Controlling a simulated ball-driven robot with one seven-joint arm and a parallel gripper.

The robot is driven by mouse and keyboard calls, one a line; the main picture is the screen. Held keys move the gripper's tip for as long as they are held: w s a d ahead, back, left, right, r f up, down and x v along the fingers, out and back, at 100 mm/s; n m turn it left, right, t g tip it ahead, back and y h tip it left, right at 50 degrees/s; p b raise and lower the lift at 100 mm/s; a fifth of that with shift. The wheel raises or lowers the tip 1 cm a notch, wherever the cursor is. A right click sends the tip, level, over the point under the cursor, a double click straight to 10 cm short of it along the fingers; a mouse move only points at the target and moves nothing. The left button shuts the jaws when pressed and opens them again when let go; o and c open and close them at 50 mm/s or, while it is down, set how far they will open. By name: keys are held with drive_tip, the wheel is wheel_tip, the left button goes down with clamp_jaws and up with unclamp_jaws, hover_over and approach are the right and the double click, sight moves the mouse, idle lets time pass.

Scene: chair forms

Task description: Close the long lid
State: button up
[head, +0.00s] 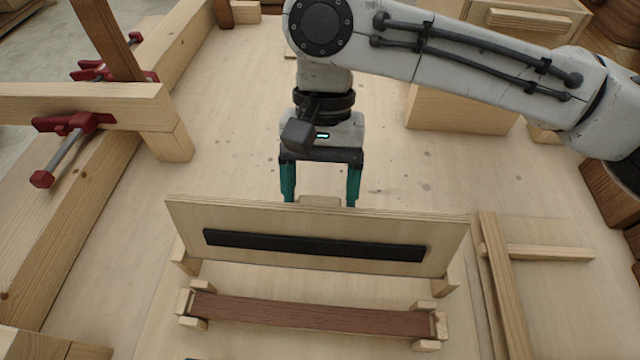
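The long lid (320,218) is a wide wooden panel with a black strip (315,244) on the face toward me. It stands raised, close to upright, between small wooden end posts. In front of it a dark brown curved slat (310,315) lies across small pale blocks. My gripper (320,198) is behind the lid and points down, its teal fingers spread apart. A small wooden tab (320,201) shows between the fingers at the lid's top edge, with gaps on both sides. The lower fingertips are hidden behind the lid, so I cannot tell whether they touch it.
A wooden frame with red clamps (75,122) stands at the left. Wooden strips (505,285) lie to the right of the lid. A wooden box (460,108) is behind, under my arm. The board (225,150) is bare around my gripper.

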drive_tip(key=c, duration=1.2)
drive_tip(key=shift+c, duration=0.2)
drive_tip(key=shift+s+r, duration=0.1)
drive_tip(key=shift+r, duration=0.05)
